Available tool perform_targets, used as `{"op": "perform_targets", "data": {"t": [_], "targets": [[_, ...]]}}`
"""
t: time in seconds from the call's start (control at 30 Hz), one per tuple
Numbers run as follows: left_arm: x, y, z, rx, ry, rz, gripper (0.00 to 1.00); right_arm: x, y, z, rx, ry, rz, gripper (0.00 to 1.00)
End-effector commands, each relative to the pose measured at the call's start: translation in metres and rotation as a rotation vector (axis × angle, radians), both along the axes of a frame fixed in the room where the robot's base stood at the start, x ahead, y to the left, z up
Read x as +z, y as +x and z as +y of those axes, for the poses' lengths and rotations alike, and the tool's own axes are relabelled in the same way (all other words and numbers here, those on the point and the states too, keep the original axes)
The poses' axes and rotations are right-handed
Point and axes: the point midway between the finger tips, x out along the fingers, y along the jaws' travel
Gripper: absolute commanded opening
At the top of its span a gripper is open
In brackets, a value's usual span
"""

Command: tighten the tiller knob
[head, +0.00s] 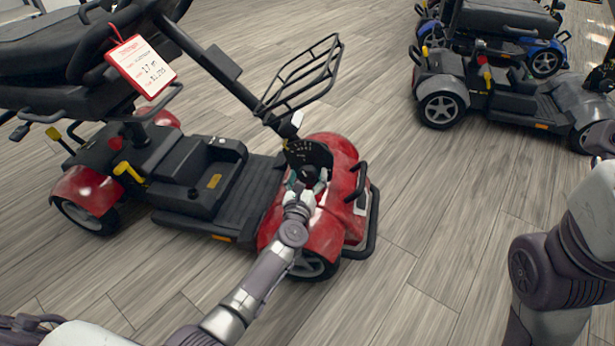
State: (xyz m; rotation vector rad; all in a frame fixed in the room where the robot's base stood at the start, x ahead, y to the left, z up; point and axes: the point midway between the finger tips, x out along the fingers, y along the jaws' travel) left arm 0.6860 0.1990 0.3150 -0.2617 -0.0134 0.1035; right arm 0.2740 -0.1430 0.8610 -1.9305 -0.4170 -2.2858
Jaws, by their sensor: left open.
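The red scooter (325,215) stands on the floor left of centre. Its tiller (222,75) leans back to the upper left from the red front end, with a wire basket (303,75) on it. At the tiller's foot is a black fan-shaped plate (312,152) with pale marks. The dark tiller knob (308,172) shows small just below it. My left gripper (307,182) is at the knob, open, with its fingers to either side. I cannot tell whether they touch it.
A red-bordered price tag (140,67) hangs from the scooter's upper left. The black footboard (240,195) lies behind the front end. Grey and blue scooters (500,90) stand at the upper right. The wood floor (430,220) is clear between the rows.

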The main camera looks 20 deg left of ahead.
Motion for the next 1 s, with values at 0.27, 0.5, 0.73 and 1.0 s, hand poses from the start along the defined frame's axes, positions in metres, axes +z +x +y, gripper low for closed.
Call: {"op": "perform_targets", "data": {"t": [0.27,0.5,0.73,1.0], "targets": [[-0.0001,-0.0003,-0.0002,0.000,0.000,0.000,0.38,0.0001,-0.0002,0.0000,0.000,0.000,0.000,0.00],[-0.0001,-0.0004,-0.0001,0.000,0.004,0.000,0.21,0.0000,-0.0003,0.0000,0.000,0.000,-0.001,0.00],[-0.0001,-0.0003,0.0000,0.001,0.063,0.007,0.21,0.0002,-0.0005,0.0000,0.000,0.001,-0.002,0.00],[0.0000,-0.0002,-0.0001,0.001,0.252,0.027,0.21,0.0002,-0.0001,-0.0003,0.001,0.002,0.001,0.00]]}}
